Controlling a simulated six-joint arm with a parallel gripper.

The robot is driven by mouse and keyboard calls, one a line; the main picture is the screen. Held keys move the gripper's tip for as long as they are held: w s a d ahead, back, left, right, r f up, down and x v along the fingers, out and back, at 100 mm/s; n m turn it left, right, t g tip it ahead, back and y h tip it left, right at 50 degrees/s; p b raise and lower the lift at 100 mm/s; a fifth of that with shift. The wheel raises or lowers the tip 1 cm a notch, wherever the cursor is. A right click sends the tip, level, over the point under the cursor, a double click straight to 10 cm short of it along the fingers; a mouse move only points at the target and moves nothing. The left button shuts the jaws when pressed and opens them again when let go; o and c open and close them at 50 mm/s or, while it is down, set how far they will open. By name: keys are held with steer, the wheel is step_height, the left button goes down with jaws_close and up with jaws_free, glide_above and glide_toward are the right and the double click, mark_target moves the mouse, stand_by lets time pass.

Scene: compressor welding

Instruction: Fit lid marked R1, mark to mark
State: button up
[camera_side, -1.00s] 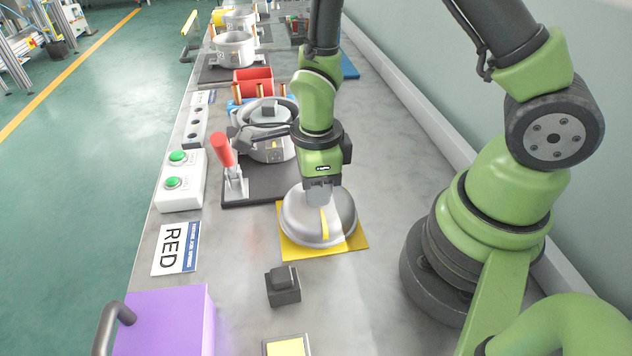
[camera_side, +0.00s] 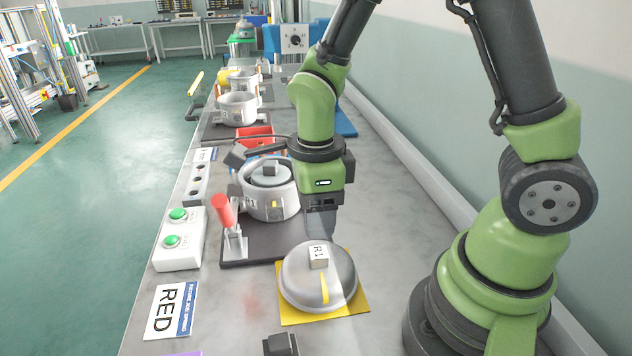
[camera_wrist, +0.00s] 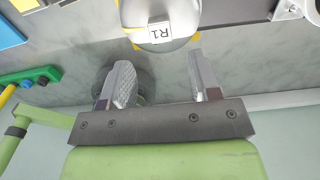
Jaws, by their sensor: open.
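The lid marked R1 (camera_side: 306,288) is a grey metal dome on a yellow square mat (camera_side: 292,317). Its block knob (camera_side: 318,257) bears the R1 label, and a yellow stripe runs down its near side. In the wrist view the lid (camera_wrist: 140,13) is at the top edge, partly cut off. My gripper (camera_side: 321,222) is open and empty, above and behind the lid and apart from it; its spread fingers (camera_wrist: 162,82) show in the wrist view. A grey pot (camera_side: 283,206) with a yellow mark stands in a dark fixture behind-left; something grey covers its top.
A red-handled clamp (camera_side: 225,212) stands at the fixture's front left. A green-button box (camera_side: 178,240) and a RED sign (camera_side: 171,311) line the left bench edge. A dark block (camera_side: 281,345) is in front of the mat. Bench to the right of the mat is clear.

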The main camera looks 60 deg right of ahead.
steer(key=s+r+n+t+y, duration=0.1)
steer(key=s+r+n+t, duration=0.2)
steer(key=r+n, duration=0.5)
steer(key=s+d+r+n+t+y, duration=0.1)
steer(key=s+r+n+t, duration=0.3)
steer(key=r+n, duration=0.5)
steer(key=s+n, duration=0.2)
steer(key=n, duration=0.4)
steer(key=shift+s+r, duration=0.15)
steer(key=shift+s, duration=0.05)
steer(key=shift+d, duration=0.1)
stand_by(1.8)
steer(key=o, duration=0.8)
steer(key=shift+w, duration=0.1)
